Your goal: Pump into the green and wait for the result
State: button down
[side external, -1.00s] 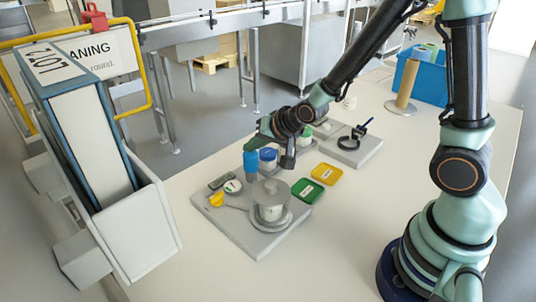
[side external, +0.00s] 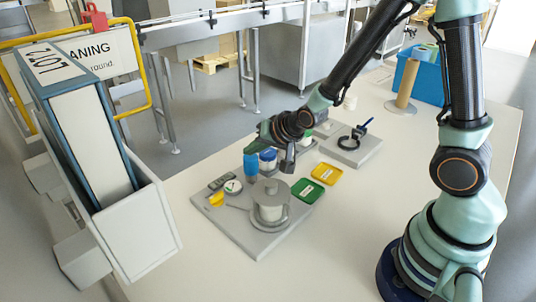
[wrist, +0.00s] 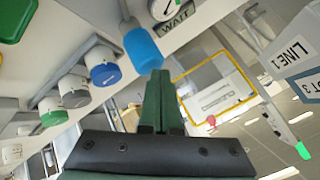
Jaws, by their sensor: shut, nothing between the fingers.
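The plate carries a lidded grey pot (side external: 270,205) and a round white dial (side external: 233,186). The dial also shows at the top of the wrist view (wrist: 163,8), with a WAIT label under it. My gripper (side external: 288,168) is shut and empty, above the area behind the pot and beside the jars.
A yellow tray (side external: 327,174) lies behind the green one. A second grey plate (side external: 354,152) holds a black ring-shaped tool. A blue bin (side external: 425,80) and tan roll (side external: 406,85) stand at the back right. A tall binder (side external: 85,125) stands at left. The front table is clear.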

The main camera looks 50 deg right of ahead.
aim_at(253, 158)
dwell(0.3)
jog(key=shift+r, duration=1.5)
notch_tip(253, 158, up, 6)
jog(key=shift+s, duration=0.1)
dwell(0.7)
jog(key=s+d+r+n+g, duration=0.1)
jog(key=s+r+n, duration=0.2)
jog(key=s, duration=0.4)
jog(key=s+d+r+n+g, duration=0.2)
jog(key=s+n, duration=0.3)
jog(key=s, duration=0.3)
jog(key=shift+s+r+g+h, duration=0.3)
jog(key=shift+r, duration=0.2)
dwell(0.5)
